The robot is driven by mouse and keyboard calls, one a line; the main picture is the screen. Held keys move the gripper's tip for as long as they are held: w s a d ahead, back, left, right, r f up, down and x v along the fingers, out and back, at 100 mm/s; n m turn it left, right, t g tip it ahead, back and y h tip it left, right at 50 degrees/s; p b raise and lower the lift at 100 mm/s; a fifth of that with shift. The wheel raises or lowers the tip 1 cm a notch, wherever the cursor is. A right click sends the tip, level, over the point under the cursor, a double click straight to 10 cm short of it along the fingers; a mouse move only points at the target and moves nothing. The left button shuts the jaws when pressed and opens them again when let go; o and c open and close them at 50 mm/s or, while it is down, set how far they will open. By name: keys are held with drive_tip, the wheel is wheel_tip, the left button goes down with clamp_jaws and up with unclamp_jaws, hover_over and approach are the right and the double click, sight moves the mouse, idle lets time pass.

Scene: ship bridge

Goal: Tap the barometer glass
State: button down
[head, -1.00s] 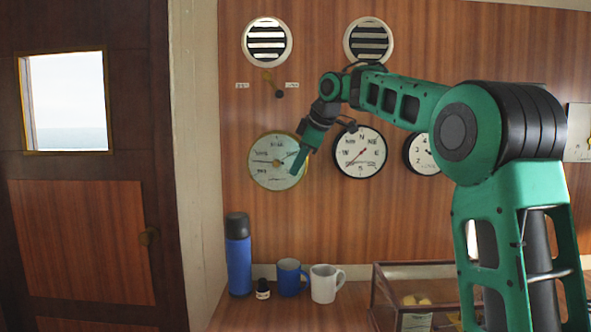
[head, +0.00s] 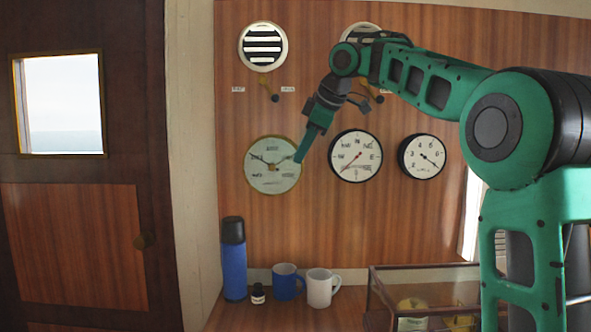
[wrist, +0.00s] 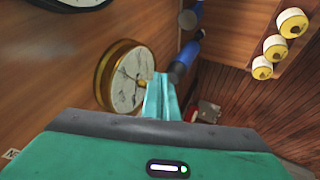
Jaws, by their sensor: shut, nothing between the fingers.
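The barometer is most likely the brass-rimmed round dial (head: 266,172) at the left of the row on the wood wall. In the wrist view it (wrist: 122,88) is tilted, left of the fingers. My gripper (head: 299,158) is shut and empty, and its green fingertips overlap the right edge of the dial in the head view. In the wrist view the shut fingers (wrist: 160,80) are close to the right side of the glass. I cannot tell whether they touch the glass or the rim. The fingers hide a small part of the dial's right edge.
A compass-lettered dial (head: 352,152) and a smaller numbered dial (head: 421,156) hang to the right. Below, a blue flask (head: 234,262), a small dark bottle (head: 258,294), a blue mug (head: 287,282), a white mug (head: 319,288) and a glass case (head: 385,292) stand on the counter.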

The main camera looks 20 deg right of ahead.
drive_tip(key=shift+v, duration=1.35)
drive_tip(key=shift+s, duration=0.15)
